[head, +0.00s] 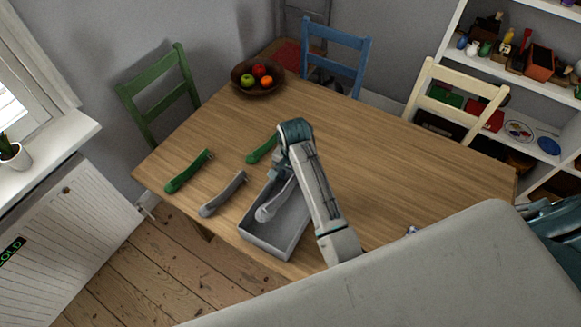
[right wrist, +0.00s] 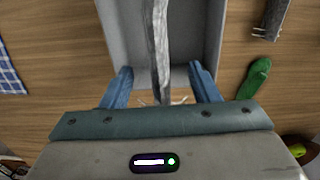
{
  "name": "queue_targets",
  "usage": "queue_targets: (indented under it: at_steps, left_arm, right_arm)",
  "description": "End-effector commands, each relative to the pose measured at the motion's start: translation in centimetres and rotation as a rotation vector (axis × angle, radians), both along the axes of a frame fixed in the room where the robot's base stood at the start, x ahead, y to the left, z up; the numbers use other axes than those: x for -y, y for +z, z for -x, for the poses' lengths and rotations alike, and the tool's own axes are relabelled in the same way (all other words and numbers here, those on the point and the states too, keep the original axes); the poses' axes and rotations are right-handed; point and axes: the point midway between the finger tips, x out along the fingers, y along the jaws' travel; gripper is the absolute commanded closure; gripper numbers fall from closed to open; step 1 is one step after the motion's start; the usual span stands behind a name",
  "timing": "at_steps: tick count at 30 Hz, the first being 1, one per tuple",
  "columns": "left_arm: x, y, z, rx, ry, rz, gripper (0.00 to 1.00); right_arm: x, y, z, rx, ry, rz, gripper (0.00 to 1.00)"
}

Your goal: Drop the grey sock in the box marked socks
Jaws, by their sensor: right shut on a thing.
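My right gripper (head: 286,166) reaches over the grey open box (head: 262,240) on the table. It is shut on a light grey sock (head: 274,204), which also shows between the blue fingers in the right wrist view (right wrist: 157,45). The sock hangs over the box opening; I cannot tell whether its lower end touches the bottom. A second grey sock (head: 223,193) lies on the table left of the box. No marking shows on the box's visible sides. My left gripper is out of view.
Green socks lie left of the box (head: 188,172) and behind it (head: 261,150). A fruit bowl (head: 256,88) stands at the far corner. A blue checked cloth (right wrist: 9,70) lies at the left in the right wrist view. The table's right part is mostly clear.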

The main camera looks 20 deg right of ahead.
Motion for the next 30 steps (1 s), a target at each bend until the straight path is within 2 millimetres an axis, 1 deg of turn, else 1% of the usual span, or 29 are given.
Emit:
queue_targets:
  at_steps: [1,3,6,8,11,14,15,18,20,23,30]
  left_arm:
    - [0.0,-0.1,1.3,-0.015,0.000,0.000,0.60]
    - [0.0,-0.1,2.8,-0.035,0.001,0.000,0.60]
    - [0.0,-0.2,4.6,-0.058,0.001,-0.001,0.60]
    - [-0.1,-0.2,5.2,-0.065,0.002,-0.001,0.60]
    - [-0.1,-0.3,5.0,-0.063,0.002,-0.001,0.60]
    - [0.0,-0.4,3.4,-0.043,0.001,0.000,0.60]
    - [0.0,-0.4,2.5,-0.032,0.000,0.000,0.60]
    - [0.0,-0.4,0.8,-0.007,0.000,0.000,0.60]
    - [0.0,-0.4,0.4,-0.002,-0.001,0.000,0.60]
    - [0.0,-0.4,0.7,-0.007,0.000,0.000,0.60]
    - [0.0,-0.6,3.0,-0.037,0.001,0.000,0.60]
  right_arm:
    - [0.0,-0.5,0.1,-0.004,0.000,0.000,0.66]
    - [0.0,-1.3,0.1,-0.003,0.000,0.000,0.66]
    - [0.0,-2.5,0.1,-0.003,0.000,0.000,0.66]
    - [0.0,-3.3,0.1,-0.003,0.000,0.000,0.66]
    - [0.0,-4.4,0.1,-0.002,0.000,0.001,0.66]
    - [0.1,-5.5,0.1,-0.002,0.000,0.001,0.66]
    - [0.1,-5.9,0.1,-0.002,0.000,0.001,0.66]
    - [0.1,-6.6,0.1,-0.001,0.000,0.001,0.66]
    - [0.1,-6.9,0.1,-0.001,0.000,0.001,0.66]
    - [0.1,-7.2,0.1,-0.001,0.000,0.001,0.66]
    - [0.0,-7.3,0.0,0.000,0.000,0.000,0.66]
